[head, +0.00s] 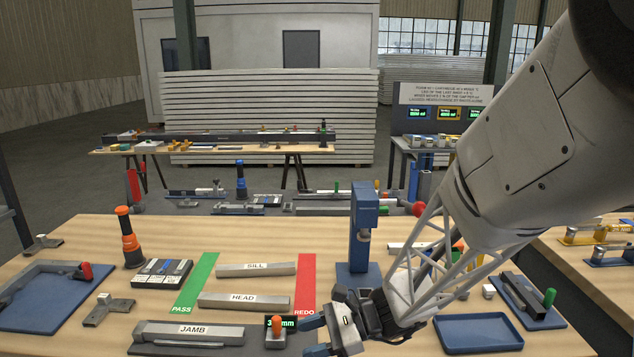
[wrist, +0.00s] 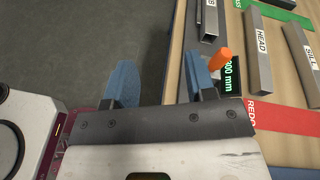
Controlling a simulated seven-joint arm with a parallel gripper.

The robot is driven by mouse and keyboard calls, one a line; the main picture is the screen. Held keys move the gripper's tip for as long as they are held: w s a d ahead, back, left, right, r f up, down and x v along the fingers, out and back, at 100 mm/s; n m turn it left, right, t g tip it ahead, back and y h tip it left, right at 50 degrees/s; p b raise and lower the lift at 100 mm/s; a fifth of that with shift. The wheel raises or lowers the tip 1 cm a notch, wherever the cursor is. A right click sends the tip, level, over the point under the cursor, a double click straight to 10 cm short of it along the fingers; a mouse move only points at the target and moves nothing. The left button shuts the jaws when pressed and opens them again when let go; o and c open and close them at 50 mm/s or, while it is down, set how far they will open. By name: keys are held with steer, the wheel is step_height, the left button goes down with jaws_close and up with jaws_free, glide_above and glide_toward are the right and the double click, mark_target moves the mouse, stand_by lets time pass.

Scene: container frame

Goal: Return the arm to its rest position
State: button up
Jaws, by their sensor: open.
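My gripper (head: 318,335) is at the front edge of the wooden table, low in the head view, with my arm reaching down from the upper right. In the wrist view its two blue fingers (wrist: 160,82) stand wide apart with nothing between them. The right finger appears close to the orange-knobbed gauge (wrist: 222,62) with the green readout; I cannot tell whether they touch. The gauge also shows in the head view (head: 276,330), just left of the fingers. Below the gap between the fingers is grey floor.
Bars marked SILL (head: 256,269), HEAD (head: 244,300) and JAMB (head: 190,333) lie on the table (head: 90,235). A green PASS strip (head: 196,283) and red REDO strip (head: 306,280) flank two bars. A blue press (head: 362,230) stands behind my gripper. An empty blue tray (head: 480,332) lies right.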

steer(key=s+d+r+n+t+h, duration=0.2)
steer(key=s+d+r+n+h, duration=0.3)
steer(key=s+d+n+h, duration=0.1)
steer(key=s+d+r+n+t+h, duration=0.2)
steer(key=s+d+r+n+h, duration=0.4)
steer(key=s+d, duration=0.4)
steer(key=d+n+h, duration=0.1)
steer(key=d+h, duration=0.1)
steer(key=d, duration=0.1)
steer(key=shift+s+d+h, duration=0.3)
steer(key=shift+s, duration=0.05)
